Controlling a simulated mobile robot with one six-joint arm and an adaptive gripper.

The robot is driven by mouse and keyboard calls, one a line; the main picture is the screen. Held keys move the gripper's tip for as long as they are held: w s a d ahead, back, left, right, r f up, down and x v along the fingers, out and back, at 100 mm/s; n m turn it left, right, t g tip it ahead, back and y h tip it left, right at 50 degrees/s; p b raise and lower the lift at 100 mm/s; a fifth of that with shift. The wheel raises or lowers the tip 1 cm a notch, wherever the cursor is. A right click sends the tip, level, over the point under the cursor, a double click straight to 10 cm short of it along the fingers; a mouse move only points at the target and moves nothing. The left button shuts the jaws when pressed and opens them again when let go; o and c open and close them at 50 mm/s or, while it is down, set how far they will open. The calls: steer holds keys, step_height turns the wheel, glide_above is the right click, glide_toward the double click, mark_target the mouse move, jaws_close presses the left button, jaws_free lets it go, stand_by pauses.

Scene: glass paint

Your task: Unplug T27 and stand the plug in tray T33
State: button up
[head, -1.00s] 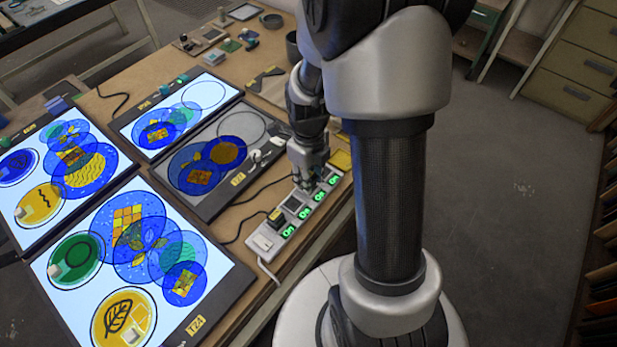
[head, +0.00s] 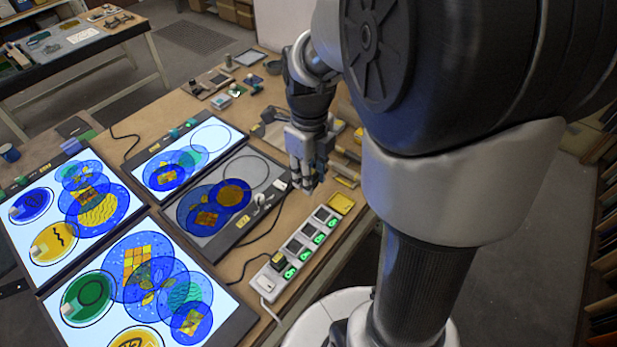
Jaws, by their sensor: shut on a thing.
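My gripper (head: 308,188) points down above the bench, behind the far end of the power strip (head: 303,256). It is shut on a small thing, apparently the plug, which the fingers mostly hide. The strip has several sockets with lit green switches. One dark plug (head: 278,261) with a yellowish top sits in its near end. The dark, unlit panel (head: 222,243) left of the gripper has a yellow label, too small to read surely; it may be T27. A small yellow tray-like piece (head: 341,203) lies beyond the strip's far end. I cannot tell which thing is tray T33.
Lit panels with coloured glass discs (head: 150,281) cover the bench's left side. A dark cord (head: 262,237) runs between the dark panel and the strip. Small tools and blocks (head: 235,90) lie at the back. The bench's right edge is close to the strip.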

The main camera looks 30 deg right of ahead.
steer(key=shift+r+p, duration=1.85)
steer(key=shift+r, duration=0.4)
